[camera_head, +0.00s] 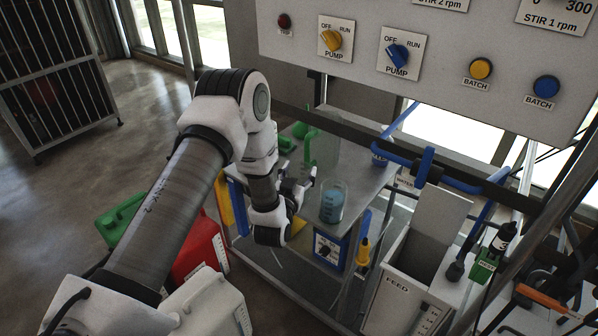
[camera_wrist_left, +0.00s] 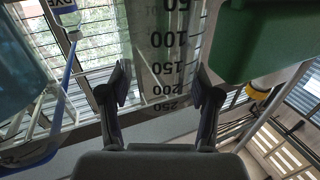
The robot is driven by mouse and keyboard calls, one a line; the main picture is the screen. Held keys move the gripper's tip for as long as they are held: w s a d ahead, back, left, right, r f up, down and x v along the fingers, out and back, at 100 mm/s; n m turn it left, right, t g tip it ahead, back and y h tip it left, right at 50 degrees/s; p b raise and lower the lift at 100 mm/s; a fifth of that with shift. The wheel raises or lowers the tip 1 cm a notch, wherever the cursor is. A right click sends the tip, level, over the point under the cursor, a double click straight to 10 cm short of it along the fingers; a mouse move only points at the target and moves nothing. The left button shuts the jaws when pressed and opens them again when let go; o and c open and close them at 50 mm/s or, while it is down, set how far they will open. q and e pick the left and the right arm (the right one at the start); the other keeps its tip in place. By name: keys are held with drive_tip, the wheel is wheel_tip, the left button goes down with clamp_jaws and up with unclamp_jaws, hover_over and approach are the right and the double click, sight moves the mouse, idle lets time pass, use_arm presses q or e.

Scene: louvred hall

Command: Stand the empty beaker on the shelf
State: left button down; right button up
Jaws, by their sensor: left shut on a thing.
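My left gripper (camera_head: 305,184) is at the cart top, partly hidden by its own wrist. In the left wrist view it is shut on the clear beaker (camera_wrist_left: 172,45), one finger on each side. The beaker's black marks run from 50 at the top of that view to 250 near the fingers, and I see no liquid in it. In the head view the clear beaker (camera_head: 326,153) is faint, and I cannot tell whether it touches the surface. I cannot make out which surface is the shelf. My right gripper is out of view.
A beaker of blue liquid (camera_head: 333,204) stands close right of the gripper on the grey cart top (camera_head: 362,178). A green object (camera_head: 309,146) is close behind. A control panel (camera_head: 440,60) overhangs the back. A FEED bin (camera_head: 402,275) stands at front right.

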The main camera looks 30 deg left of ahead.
use_arm(q)
drive_tip(key=shift+s+r, duration=0.15)
drive_tip(key=shift+s, duration=0.05)
drive_tip(key=shift+c, duration=1.2)
unclamp_jaws()
drive_tip(key=shift+w+f, duration=0.1)
drive_tip(key=shift+f, duration=0.15)
